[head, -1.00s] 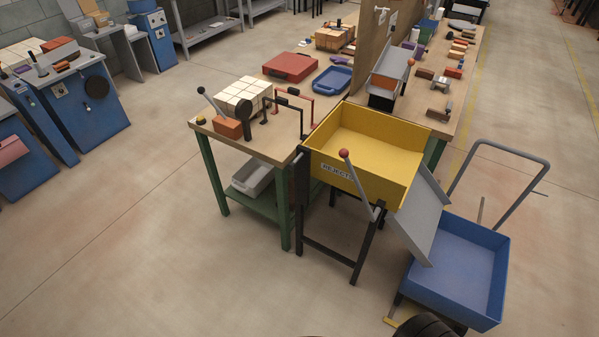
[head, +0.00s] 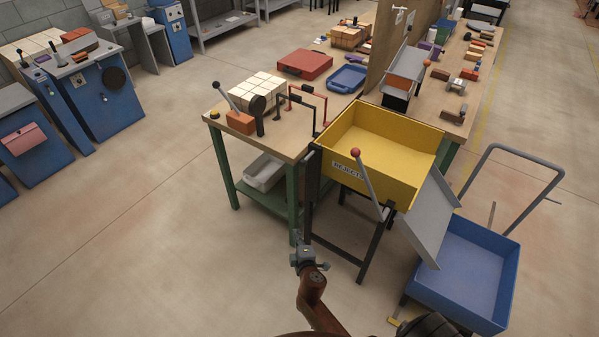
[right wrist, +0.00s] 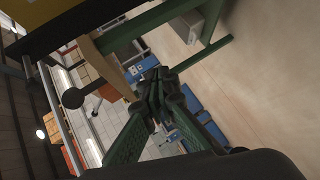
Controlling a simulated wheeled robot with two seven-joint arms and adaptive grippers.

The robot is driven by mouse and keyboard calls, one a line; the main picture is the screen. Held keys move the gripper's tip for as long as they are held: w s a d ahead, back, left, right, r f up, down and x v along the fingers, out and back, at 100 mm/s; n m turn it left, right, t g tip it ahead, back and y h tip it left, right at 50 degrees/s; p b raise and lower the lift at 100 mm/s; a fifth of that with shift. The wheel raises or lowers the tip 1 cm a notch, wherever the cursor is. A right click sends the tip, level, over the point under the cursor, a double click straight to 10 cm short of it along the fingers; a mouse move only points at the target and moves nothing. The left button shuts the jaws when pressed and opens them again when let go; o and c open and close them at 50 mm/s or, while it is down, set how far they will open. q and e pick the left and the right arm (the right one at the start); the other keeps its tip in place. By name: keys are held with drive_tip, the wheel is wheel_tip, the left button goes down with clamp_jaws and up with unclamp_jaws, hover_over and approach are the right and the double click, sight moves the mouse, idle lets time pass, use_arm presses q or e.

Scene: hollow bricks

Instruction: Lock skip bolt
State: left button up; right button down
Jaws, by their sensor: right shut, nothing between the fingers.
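The yellow skip (head: 385,148), marked REJECT, stands level on a dark frame (head: 338,253) at the table's near end. A grey lever with a red ball (head: 355,152) leans up along its front side. I cannot make out the bolt itself. A corner of the skip also shows in the right wrist view (right wrist: 12,22). My right gripper (head: 298,238) is low in front of the skip's frame, near the green table leg. In the right wrist view its green fingers (right wrist: 155,88) are together, with nothing between them. My left gripper is out of view.
A grey chute (head: 432,220) slopes from the skip toward a blue cart (head: 465,270) on the right. The wooden table (head: 285,140) holds pale bricks (head: 257,90), a lever-handled orange block (head: 240,122) and bent handles. The floor to the left is open.

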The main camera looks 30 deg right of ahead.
wheel_tip(320, 180, up, 20)
drive_tip(key=w+d+n+t+h, duration=0.1)
drive_tip(key=t+h, duration=0.2)
drive_tip(key=shift+w+d, duration=0.15)
drive_tip(key=shift+w, duration=0.25)
drive_tip(key=shift+w, duration=0.1)
drive_tip(key=s+d+x, duration=0.1)
drive_tip(key=d+x, duration=0.1)
drive_tip(key=x, duration=1)
drive_tip(key=shift+d+p, duration=0.3)
drive_tip(key=shift+d, duration=0.15)
